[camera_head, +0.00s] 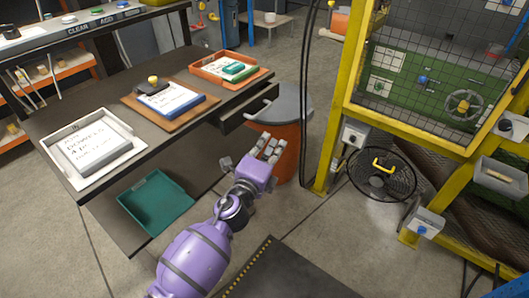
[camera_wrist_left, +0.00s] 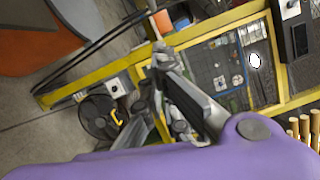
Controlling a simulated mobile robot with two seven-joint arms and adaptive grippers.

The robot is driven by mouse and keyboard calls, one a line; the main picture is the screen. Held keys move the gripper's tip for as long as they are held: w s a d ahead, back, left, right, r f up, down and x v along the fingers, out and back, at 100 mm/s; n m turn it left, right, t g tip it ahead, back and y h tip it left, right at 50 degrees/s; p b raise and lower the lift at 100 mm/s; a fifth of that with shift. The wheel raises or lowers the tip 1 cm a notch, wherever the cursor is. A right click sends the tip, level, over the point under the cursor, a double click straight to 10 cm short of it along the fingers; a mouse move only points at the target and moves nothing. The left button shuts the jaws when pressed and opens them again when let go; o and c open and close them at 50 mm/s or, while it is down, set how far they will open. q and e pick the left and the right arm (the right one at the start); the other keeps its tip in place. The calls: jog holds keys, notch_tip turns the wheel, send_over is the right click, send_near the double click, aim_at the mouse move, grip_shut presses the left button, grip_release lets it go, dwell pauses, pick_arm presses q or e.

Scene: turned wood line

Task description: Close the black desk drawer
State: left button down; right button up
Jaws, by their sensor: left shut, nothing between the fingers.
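The black desk (camera_head: 70,110) stands at the left in the head view. Its black drawer (camera_head: 246,114) sticks out from under the desktop at the right end, partly open, with a light handle on its front. My left gripper (camera_head: 272,149), on a purple arm, is below and a little right of the drawer front, in front of the orange bin and apart from the handle. Its fingers are shut and empty. The left wrist view shows the fingers (camera_wrist_left: 160,60) close up, with no drawer in sight. My right gripper is not in view.
An orange bin with a grey lid (camera_head: 290,100) stands right beside the drawer. Trays with papers lie on the desktop; a green tray (camera_head: 155,203) sits on the lower shelf. A yellow-framed cage (camera_head: 345,90) and a black fan (camera_head: 381,174) stand to the right.

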pick_arm(q)
jog(key=w+a, duration=0.1)
jog(key=w, duration=0.5)
jog(key=shift+a+r, duration=0.4)
jog(key=shift+r, duration=0.05)
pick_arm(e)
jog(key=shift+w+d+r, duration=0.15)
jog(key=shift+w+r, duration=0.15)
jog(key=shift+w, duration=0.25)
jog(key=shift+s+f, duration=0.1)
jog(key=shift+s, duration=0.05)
